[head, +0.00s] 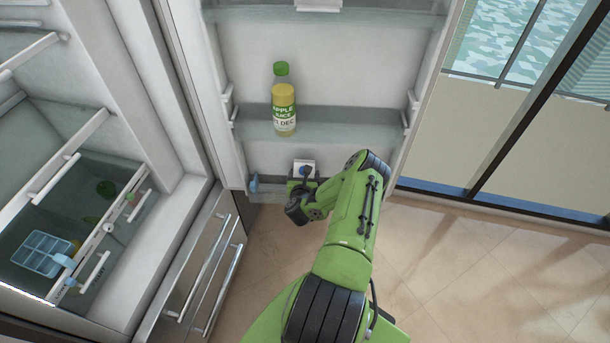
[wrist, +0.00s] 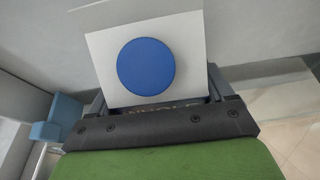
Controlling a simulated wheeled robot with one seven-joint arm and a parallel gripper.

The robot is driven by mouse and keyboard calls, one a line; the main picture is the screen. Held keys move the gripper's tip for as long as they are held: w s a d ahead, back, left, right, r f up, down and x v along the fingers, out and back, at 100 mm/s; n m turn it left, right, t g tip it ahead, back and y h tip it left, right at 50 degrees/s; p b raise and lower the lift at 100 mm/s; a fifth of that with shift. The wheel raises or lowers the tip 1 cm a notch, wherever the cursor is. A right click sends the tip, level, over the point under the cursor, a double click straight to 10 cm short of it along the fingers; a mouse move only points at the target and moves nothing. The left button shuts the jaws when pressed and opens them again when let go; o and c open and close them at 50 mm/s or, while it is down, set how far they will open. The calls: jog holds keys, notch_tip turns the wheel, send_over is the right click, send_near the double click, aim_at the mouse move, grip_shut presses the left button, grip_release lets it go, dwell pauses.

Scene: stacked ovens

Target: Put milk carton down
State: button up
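The milk carton (head: 304,164) is white with a round blue cap, at the lower shelf of the open fridge door in the head view. In the wrist view the carton (wrist: 185,40) fills the space between my fingers, its blue cap facing the camera. My gripper (head: 303,180) is at the carton, with one finger against each side in the wrist view (wrist: 158,100). The carton's lower part is hidden by my gripper, so I cannot tell whether its base touches the shelf.
An apple juice bottle (head: 284,105) stands on the door shelf above. A blue item (head: 254,184) is left of the carton on the lower shelf. An open fridge drawer (head: 50,205) holds a blue tray (head: 42,251). Freezer handles (head: 212,268) jut out below.

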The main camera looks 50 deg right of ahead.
jog(key=o, duration=0.3)
jog(key=shift+a+r, duration=0.15)
jog(key=shift+a, duration=0.1)
jog(key=b+v, duration=0.3)
jog(key=v, duration=0.9)
jog(key=w+a+r+n+t+y, duration=0.4)
jog(key=w+r+n, duration=0.4)
jog(key=w+n, duration=0.2)
jog(key=w+a+r+n+y, duration=0.3)
jog(key=a+r+n+y, duration=0.2)
jog(key=a+r+n, duration=0.75)
jog(key=s+a+r+n+g+y, duration=0.25)
jog(key=s+a+r+n, duration=0.65)
jog(key=n, duration=0.6)
jog(key=s+a+n+g+b, duration=0.1)
jog(key=s+a+n+g, duration=0.2)
jog(key=s+n, duration=0.6)
jog(key=shift+s+a+r+n+b, duration=0.4)
jog(key=shift+s+a, duration=0.25)
jog(key=shift+s, duration=3.05)
